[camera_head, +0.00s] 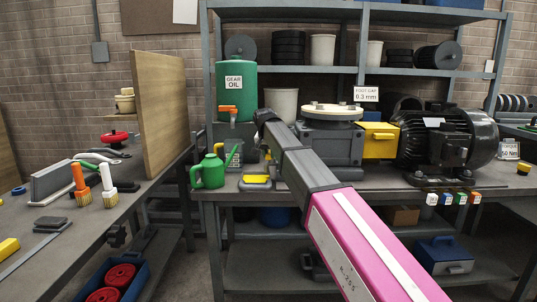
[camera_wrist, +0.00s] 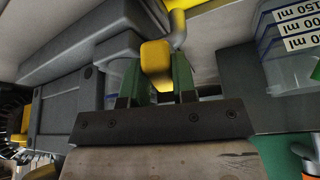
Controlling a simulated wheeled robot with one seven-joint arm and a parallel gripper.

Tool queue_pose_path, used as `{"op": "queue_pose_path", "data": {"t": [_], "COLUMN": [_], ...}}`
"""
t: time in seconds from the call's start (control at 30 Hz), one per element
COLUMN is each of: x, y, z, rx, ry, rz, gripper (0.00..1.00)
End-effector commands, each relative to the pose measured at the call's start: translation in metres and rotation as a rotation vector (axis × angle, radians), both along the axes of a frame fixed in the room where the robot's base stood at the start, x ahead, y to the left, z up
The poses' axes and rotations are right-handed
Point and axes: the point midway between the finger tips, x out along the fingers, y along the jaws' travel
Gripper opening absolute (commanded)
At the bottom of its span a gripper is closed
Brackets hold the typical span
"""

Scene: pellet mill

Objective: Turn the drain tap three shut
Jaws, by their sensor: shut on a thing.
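In the wrist view, my gripper (camera_wrist: 157,78) has its two green fingers on either side of a yellow tap handle (camera_wrist: 156,62), and it is shut on it. No number shows on this tap. In the head view, my pink and grey arm reaches to the bench beside the gearbox (camera_head: 335,146) and hides most of the tap and my gripper. A bit of yellow (camera_head: 268,155) shows just left of the arm. How far the handle is turned cannot be told.
A clear measuring jug (camera_wrist: 290,40) stands close to my gripper. A green gear oil drum (camera_head: 236,92) with an orange tap, a green watering can (camera_head: 209,171) and a yellow-topped item (camera_head: 256,182) are left of my arm. A black motor (camera_head: 445,140) is to the right.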

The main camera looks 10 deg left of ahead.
Motion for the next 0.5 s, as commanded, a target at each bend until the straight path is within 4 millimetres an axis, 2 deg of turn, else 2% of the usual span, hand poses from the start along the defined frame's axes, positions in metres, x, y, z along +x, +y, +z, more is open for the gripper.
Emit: {"op": "queue_pose_path", "data": {"t": [0.3,0.5], "x": [0.0005,0.0008], "y": [-0.0121,-0.0131], "z": [-0.0003,-0.0001], "rx": [0.000,0.000], "ry": [0.000,0.000], "rz": [0.260,0.314], "gripper": [0.02,0.02]}}
